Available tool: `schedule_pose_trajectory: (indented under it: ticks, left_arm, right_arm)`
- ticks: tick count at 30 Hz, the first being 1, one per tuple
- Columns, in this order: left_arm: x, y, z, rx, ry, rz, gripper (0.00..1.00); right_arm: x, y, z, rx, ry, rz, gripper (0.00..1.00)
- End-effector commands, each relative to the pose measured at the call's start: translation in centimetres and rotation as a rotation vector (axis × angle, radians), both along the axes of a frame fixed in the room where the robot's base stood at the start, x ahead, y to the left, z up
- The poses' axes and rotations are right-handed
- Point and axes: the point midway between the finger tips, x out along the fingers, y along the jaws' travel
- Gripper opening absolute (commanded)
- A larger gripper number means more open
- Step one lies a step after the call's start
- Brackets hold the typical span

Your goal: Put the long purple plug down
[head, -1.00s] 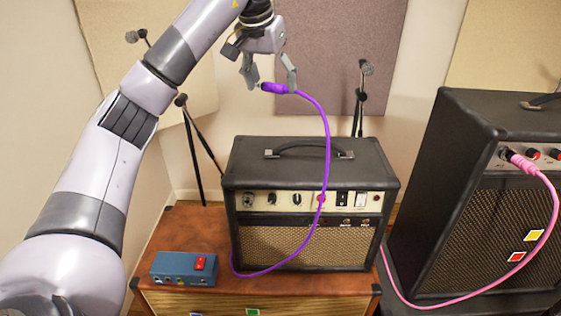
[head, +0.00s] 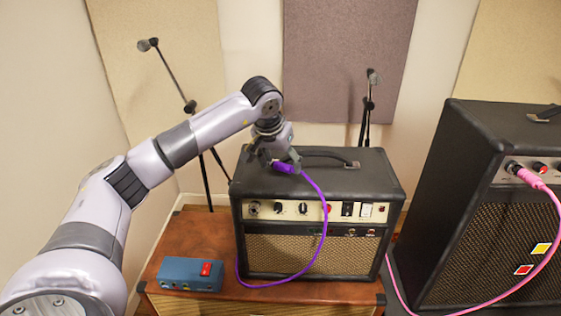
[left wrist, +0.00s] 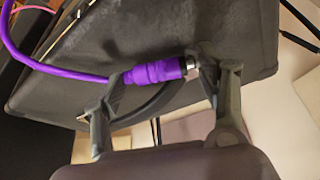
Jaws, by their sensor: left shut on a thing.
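The long purple plug (head: 284,168) is in my left gripper (head: 278,163), over the front part of the small amp's top (head: 345,180). In the left wrist view the plug (left wrist: 152,74) lies across between the two fingers of my left gripper (left wrist: 160,70), its metal tip by the right finger. I cannot tell whether the plug touches the amp top. Its purple cable (head: 322,225) hangs down in front of the small amp to its lower left. My right gripper is not in view.
The small amp stands on a brown wooden cabinet (head: 165,262). A blue pedal box (head: 190,277) with a red switch sits left of it. A large black amp (head: 490,130) with a pink plug (head: 520,172) stands at right. Microphone stands (head: 366,115) are behind.

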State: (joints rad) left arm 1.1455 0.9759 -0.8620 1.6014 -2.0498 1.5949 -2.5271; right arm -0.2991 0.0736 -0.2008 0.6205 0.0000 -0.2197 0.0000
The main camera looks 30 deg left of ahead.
Motion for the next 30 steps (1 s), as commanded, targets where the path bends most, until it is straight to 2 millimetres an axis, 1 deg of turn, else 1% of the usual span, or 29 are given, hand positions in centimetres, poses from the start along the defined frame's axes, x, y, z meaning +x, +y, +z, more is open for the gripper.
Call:
schedule_pose_trajectory:
  ticks: [3,9,15,16,26,27,30]
  left_arm:
    - [-0.02,0.02,-0.52,0.0,-0.001,0.0,0.34]
    - [0.0,0.0,-0.52,0.0,-0.001,0.0,0.33]
    - [0.01,0.0,-1.15,0.0,-0.001,0.0,0.33]
    - [0.01,-0.01,-1.15,0.0,-0.001,0.0,0.66]
    - [0.0,-0.01,-1.05,0.0,-0.001,0.0,0.88]
    - [0.0,-0.01,-1.05,0.0,-0.001,0.0,0.9]
    - [0.01,-0.01,-1.04,0.0,-0.001,0.0,0.9]
  right_arm:
    - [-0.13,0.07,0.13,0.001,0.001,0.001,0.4]
    - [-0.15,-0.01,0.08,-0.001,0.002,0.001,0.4]
    - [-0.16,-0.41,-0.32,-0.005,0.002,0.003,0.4]
    - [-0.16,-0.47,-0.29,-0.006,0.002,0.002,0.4]
    - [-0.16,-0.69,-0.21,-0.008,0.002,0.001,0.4]
    - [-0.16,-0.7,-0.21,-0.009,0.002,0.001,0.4]
    - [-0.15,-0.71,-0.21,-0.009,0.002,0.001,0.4]
